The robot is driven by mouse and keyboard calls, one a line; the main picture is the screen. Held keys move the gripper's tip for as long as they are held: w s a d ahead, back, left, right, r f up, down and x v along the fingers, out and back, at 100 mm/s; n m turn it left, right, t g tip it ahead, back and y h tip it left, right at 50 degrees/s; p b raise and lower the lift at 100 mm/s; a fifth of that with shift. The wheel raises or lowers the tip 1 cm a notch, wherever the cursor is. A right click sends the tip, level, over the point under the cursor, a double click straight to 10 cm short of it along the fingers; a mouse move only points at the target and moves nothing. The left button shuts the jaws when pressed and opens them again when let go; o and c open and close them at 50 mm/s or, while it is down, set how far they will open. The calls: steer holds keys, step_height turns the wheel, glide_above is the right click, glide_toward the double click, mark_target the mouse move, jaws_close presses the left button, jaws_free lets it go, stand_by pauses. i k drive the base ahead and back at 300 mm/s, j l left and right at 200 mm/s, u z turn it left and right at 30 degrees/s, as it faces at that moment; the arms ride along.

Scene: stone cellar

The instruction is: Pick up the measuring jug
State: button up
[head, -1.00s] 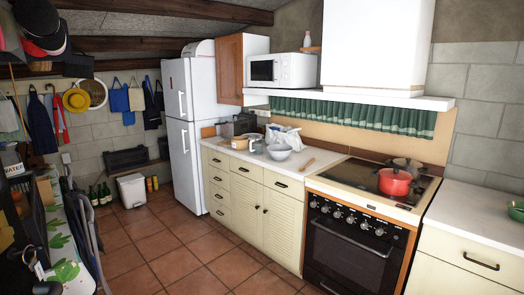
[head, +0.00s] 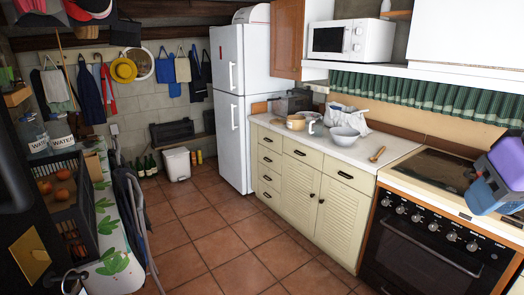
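I cannot pick out the measuring jug for certain in the head view. A tan pot-like vessel (head: 296,123) stands on the far counter with a pale looped shape, perhaps a handle, at its right. It is too small to tell whether this is the jug. A purple and blue part of my arm shows at the right edge, over the stove. My gripper's fingers are not in view.
A pale bowl (head: 345,137), a white bag (head: 350,117) and a wooden spoon (head: 377,154) are on the counter (head: 335,150). The stove (head: 425,235) stands at right, the fridge (head: 242,105) beyond. A crate of fruit (head: 66,215) is at left. The tiled floor (head: 215,240) between is clear.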

mark_target(316, 127)
steer(key=i+u, duration=0.3)
steer(key=i, duration=1.5)
steer(key=i+z, duration=0.1)
steer(key=i, duration=0.4)
steer(key=i+j+z, duration=0.15)
steer(key=i, duration=0.35)
steer(key=i+j+z, duration=0.1)
steer(key=i, duration=0.4)
steer(key=j, duration=0.1)
